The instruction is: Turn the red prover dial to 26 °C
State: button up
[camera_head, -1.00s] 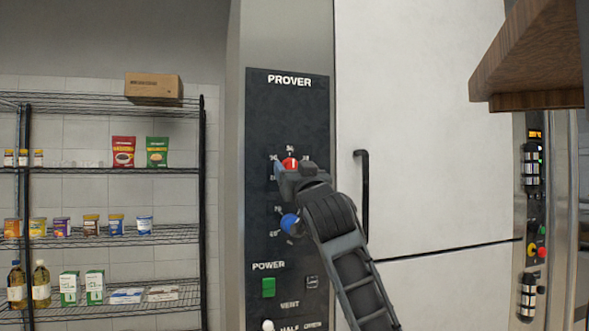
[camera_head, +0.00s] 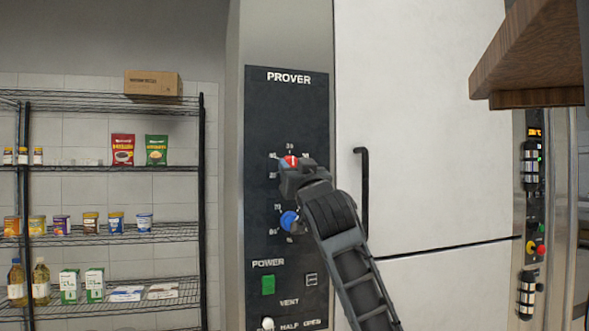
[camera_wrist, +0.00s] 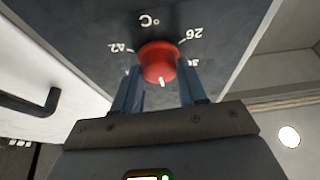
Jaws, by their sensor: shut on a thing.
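The red prover dial (camera_head: 290,161) is on the dark control panel below the word PROVER, mostly covered by my gripper in the head view. In the wrist view the red dial (camera_wrist: 158,62) sits between the two blue-grey fingers of my gripper (camera_wrist: 160,82), which is shut on it. That view is upside down: 26 is at the upper right, 42 at the upper left and °C at the top. The dial's white mark points down there, away from °C and from 26, towards the top of the real scale. The number under it is hidden.
A blue dial (camera_head: 289,220) is just below my gripper. A green power switch (camera_head: 268,285) and a white vent knob (camera_head: 267,323) are lower on the panel. A black door handle (camera_head: 362,192) stands out to the right. A wooden shelf (camera_head: 530,55) overhangs at upper right.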

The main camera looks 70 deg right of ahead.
jog(key=shift+n, duration=0.5)
jog(key=n+y+b, duration=0.1)
jog(key=n+y, duration=0.2)
jog(key=n, duration=0.4)
jog(key=n+y+b, duration=0.1)
jog(key=n+y, duration=0.2)
jog(key=n, duration=0.4)
jog(key=n+t+y+b, duration=0.1)
jog(key=n+y+b, duration=0.1)
jog(key=n, duration=0.5)
jog(key=shift+s+d+r+n+y, duration=0.2)
jog(key=shift+r+n+y, duration=0.1)
jog(key=shift+y, duration=0.1)
jog(key=n+g, duration=0.2)
jog(key=n, duration=0.2)
jog(key=shift+r+n, duration=0.1)
jog(key=shift+n, duration=0.3)
jog(key=o, duration=1)
jog(key=shift+o, duration=0.2)
